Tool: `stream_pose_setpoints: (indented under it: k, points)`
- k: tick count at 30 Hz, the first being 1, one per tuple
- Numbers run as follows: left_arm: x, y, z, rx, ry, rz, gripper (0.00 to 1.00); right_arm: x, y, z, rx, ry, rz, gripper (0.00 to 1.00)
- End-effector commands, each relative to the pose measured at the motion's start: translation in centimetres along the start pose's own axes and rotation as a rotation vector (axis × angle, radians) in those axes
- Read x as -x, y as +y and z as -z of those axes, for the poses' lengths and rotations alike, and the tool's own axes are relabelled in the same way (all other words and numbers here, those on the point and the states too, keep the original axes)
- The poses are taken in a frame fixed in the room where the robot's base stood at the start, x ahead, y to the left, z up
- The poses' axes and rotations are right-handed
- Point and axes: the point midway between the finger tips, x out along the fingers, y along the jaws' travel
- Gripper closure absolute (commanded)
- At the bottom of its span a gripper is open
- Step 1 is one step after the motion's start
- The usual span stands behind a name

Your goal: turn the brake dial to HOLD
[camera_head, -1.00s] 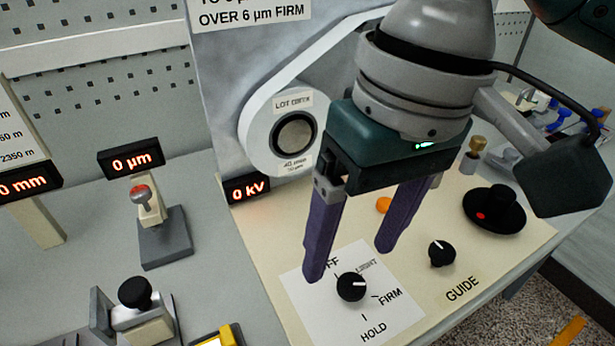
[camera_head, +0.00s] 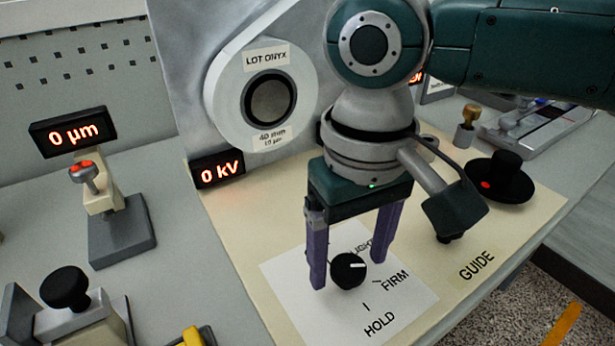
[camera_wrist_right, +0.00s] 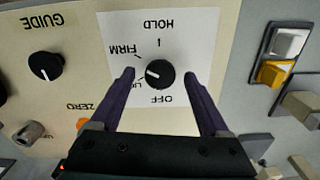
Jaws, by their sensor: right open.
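The brake dial (camera_head: 347,270) is a small black knob with a white pointer line, on a white card (camera_head: 290,285) lettered LIGHT, FIRM and HOLD in the head view. It also shows in the right wrist view (camera_wrist_right: 160,73), where OFF is legible too. My left gripper is not in view.
The GUIDE knob (camera_wrist_right: 45,66) is beside the card, mostly hidden by my arm in the head view. A black crank disc (camera_head: 499,180) is at the right. A 0 kV display (camera_head: 217,171) and a spool marked LOT ONYX (camera_head: 268,100) stand behind. A black-knobbed fixture (camera_head: 65,290) is at left.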

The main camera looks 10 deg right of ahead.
Motion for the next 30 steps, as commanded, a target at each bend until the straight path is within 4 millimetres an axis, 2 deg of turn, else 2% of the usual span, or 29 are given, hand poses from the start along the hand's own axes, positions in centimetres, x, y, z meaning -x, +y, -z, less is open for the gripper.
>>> stream_pose_setpoints:
  k: [9,10,30]
  points:
    - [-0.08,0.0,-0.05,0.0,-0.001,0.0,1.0,-0.45,-0.02,-0.01,0.001,0.001,0.001,0.21]
    - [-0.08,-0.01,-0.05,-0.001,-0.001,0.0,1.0,-0.45,-0.02,-0.01,0.001,0.001,0.001,0.23]
    - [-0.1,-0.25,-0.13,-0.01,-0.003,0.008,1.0,-0.41,0.0,0.0,0.001,0.001,0.0,0.98]
